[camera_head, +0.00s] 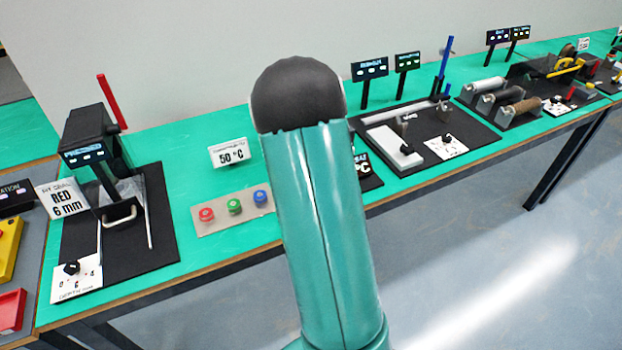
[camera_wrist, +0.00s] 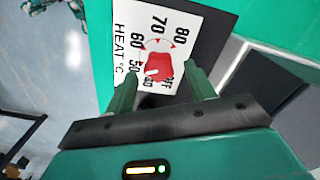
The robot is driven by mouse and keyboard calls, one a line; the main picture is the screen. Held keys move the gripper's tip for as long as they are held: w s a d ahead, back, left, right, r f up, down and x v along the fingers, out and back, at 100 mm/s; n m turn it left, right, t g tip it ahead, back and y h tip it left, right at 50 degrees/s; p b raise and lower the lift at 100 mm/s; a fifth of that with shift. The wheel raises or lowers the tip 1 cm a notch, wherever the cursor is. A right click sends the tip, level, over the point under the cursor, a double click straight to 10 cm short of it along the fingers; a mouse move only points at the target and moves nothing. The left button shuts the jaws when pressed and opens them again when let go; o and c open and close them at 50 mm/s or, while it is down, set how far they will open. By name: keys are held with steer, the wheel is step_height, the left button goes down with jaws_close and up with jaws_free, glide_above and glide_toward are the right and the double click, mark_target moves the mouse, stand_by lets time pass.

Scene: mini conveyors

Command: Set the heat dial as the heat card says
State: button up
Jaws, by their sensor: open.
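The heat card (camera_head: 230,153) stands on the green bench in the head view and reads 50 °C. The heat dial (camera_wrist: 157,66) is a red knob on a white HEAT °C plate (camera_wrist: 127,20) in the wrist view. The plate shows OFF, 50, 60, 70 and 80, with another number partly hidden. A pale mark shows on the knob's lower left side, towards the 50; its exact setting is unclear. My gripper (camera_wrist: 160,72) is open, with its green fingers apart on either side of the knob; contact cannot be told. My arm hides the dial in the head view.
A grey plate (camera_head: 212,217) with red, green and blue buttons lies left of my arm. A black press (camera_head: 88,135) with a red lever stands further left. Machines on a black base (camera_head: 475,133) stand to the right. Bare bench surrounds the card.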

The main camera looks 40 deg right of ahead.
step_height(320, 180, up, 14)
steer(key=shift+f, duration=0.25)
stand_by(0.5)
steer(key=s+a+r+n+t, duration=0.2)
steer(key=a+r+n, duration=0.25)
steer(key=a, duration=0.55)
steer(key=s+a+r+n+t, duration=0.1)
steer(key=s+a+r+n, duration=0.1)
steer(key=s+a+n, duration=0.4)
steer(key=s+a+r+n+t, duration=0.2)
steer(key=s+a+n, duration=0.3)
steer(key=s+a, duration=0.4)
steer(key=a, duration=0.6)
steer(key=shift+s+a+n+t, duration=0.2)
steer(key=shift+s+n+t, duration=0.1)
steer(key=shift+s+n, duration=0.05)
steer(key=shift+c, duration=0.2)
